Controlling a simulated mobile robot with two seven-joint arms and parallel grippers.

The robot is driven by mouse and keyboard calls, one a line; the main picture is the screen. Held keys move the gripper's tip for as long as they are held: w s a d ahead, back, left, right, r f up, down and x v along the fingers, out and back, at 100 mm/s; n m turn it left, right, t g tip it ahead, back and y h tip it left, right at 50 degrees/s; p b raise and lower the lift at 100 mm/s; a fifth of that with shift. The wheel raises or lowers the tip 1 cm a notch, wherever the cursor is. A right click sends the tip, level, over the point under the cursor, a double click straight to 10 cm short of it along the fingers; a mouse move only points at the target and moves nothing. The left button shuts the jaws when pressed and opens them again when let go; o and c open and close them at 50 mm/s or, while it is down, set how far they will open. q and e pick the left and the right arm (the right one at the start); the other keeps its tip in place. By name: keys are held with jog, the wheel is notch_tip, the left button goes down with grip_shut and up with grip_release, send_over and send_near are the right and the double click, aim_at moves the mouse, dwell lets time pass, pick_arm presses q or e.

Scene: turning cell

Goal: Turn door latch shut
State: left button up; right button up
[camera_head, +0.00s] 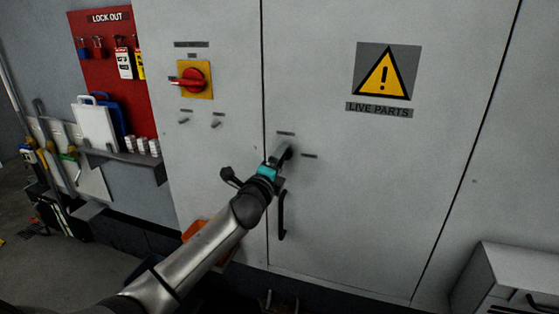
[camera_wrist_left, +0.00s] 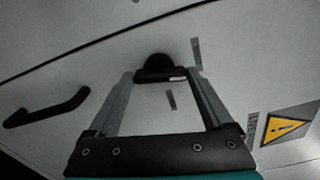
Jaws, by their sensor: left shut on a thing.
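The door latch is a small black knob with a short bar (camera_wrist_left: 160,73) on the grey cabinet door (camera_head: 350,190). In the left wrist view the bar lies across the gap between my two fingertips, roughly in line with the door's pull handle. My left gripper (camera_head: 284,152) is shut on the latch, one finger at each end of the bar; in the wrist view it also shows (camera_wrist_left: 163,76). In the head view the gripper hides most of the latch. My right gripper is not in view.
The black pull handle (camera_head: 282,215) sits just below the latch, close to my left wrist. A red rotary switch (camera_head: 194,78) is at upper left. A red lockout board (camera_head: 112,70) hangs farther left. A grey cabinet (camera_head: 515,280) stands at lower right.

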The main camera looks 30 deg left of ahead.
pick_arm(q)
jog(key=shift+n, duration=1.2)
jog(key=o, duration=1.1)
jog(key=shift+o, duration=0.2)
jog(key=v, duration=1.5)
jog(key=shift+s+d, duration=0.1)
jog(key=shift+d, duration=0.05)
